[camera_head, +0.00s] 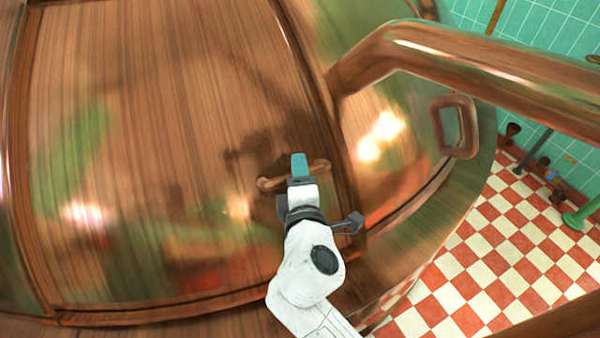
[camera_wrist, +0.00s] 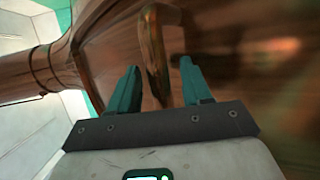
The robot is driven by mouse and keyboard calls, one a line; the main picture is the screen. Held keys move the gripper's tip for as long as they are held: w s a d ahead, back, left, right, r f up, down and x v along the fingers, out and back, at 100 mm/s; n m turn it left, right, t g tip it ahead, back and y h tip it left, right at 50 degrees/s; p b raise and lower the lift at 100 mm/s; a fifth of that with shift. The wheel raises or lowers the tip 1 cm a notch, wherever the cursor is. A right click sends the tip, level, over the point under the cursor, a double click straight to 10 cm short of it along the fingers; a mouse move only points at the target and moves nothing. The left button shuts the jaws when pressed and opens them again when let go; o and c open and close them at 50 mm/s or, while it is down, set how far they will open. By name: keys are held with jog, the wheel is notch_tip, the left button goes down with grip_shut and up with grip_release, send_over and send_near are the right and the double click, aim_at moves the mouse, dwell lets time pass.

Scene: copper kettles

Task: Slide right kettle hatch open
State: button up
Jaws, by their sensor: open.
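The kettle hatch (camera_head: 150,110) is a large, curved, shiny copper panel with a raised frame, filling the left and middle of the head view. Its handle (camera_head: 268,183) is a small copper bar near the hatch's right edge. In the wrist view the handle (camera_wrist: 153,60) stands between the two teal fingers. My gripper (camera_head: 299,165) is at the handle, in front of the hatch. My gripper also shows in the wrist view (camera_wrist: 158,85), open, with a gap between each finger and the handle. In the head view, the gripper hides the middle of the handle.
A thick copper pipe (camera_head: 480,65) runs from the kettle to the upper right. A copper loop handle (camera_head: 460,127) sits on the kettle's right side. A red and white checkered floor (camera_head: 500,250) lies at lower right, with a green tiled wall (camera_head: 560,40) behind.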

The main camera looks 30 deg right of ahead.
grip_shut()
dwell(0.4)
